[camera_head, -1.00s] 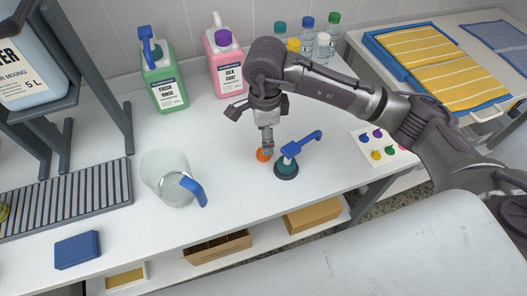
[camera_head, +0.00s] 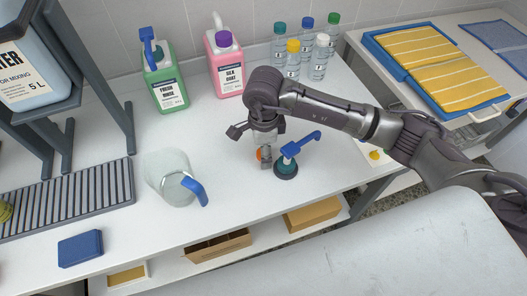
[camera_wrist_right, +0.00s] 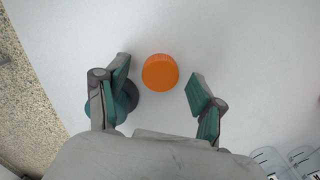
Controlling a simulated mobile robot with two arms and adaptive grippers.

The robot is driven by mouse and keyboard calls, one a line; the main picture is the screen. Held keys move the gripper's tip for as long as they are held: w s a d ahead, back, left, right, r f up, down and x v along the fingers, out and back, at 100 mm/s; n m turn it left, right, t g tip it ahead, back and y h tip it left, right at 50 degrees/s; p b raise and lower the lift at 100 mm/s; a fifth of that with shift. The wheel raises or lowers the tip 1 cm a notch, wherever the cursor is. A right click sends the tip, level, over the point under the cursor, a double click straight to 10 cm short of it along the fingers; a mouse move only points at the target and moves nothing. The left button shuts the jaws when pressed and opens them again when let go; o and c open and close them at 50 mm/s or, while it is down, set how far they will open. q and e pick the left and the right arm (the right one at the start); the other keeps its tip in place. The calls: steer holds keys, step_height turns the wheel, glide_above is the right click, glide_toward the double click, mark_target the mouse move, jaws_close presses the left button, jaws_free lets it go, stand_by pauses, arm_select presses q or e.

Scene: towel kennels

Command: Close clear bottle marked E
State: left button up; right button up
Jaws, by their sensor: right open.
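A round orange cap (camera_head: 259,154) lies on the white counter. In the wrist view the orange cap (camera_wrist_right: 160,72) sits between the spread fingers of my right gripper (camera_wrist_right: 158,76), with gaps on both sides. In the head view my right gripper (camera_head: 265,158) points down at the cap and partly hides it. Several clear bottles stand at the back of the counter. The front right one (camera_head: 319,58) shows no coloured cap; the others have teal, blue, green and yellow caps. Their letters are too small to read surely. My left gripper is out of view.
A clear jug (camera_head: 168,178) is to the left. Green (camera_head: 166,88) and pink (camera_head: 228,68) jugs stand behind. A card with coloured caps (camera_head: 366,148) is mostly behind my arm.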

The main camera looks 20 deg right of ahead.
steer(key=c, duration=0.8)
steer(key=shift+c, duration=0.2)
step_height(320, 180, up, 10)
steer(key=shift+b, duration=0.45)
